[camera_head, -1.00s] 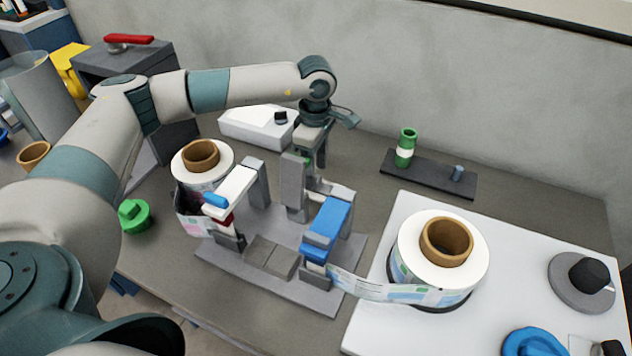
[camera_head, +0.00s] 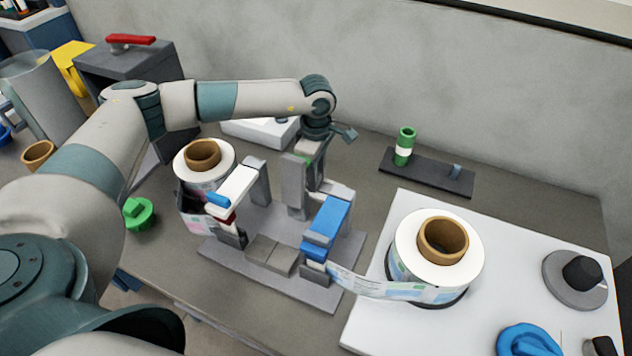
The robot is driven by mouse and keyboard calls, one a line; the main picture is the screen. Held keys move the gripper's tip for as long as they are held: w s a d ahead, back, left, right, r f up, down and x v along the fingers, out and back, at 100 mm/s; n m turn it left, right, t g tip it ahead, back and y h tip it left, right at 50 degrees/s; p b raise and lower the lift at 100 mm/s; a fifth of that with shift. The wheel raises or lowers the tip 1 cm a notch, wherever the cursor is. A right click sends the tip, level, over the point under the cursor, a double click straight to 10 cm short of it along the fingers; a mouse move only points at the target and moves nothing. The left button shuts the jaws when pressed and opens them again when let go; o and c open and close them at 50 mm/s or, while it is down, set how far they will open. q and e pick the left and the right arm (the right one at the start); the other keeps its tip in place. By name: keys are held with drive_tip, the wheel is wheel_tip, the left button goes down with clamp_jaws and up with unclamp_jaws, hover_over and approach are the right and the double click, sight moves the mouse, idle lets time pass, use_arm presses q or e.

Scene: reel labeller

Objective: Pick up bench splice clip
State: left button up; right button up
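I cannot tell for certain which part is the bench splice clip. The grey splicing stand (camera_head: 215,250) holds a white clamp arm (camera_head: 233,190) with a blue tip, a blue clamp arm (camera_head: 327,220) and a grey upright post (camera_head: 293,182) between them at the back. My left gripper (camera_head: 316,172) points down at the back of the stand, just behind and right of this post. Its fingertips are partly hidden by the post, and their opening does not show. A small green piece shows at the post's top. My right gripper is not in view.
Label reels stand left (camera_head: 190,159) and right (camera_head: 408,252) of the stand; the right one sits on a white board (camera_head: 375,322). A dark plate (camera_head: 430,174) carries a green cylinder (camera_head: 404,146). A green knob (camera_head: 138,214) lies at left. A white box (camera_head: 250,132) stands behind.

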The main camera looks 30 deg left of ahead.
use_arm(q)
drive_tip(key=shift+c, duration=1.3)
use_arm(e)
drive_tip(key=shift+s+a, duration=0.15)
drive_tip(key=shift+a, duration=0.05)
use_arm(q)
drive_tip(key=shift+r, duration=0.1)
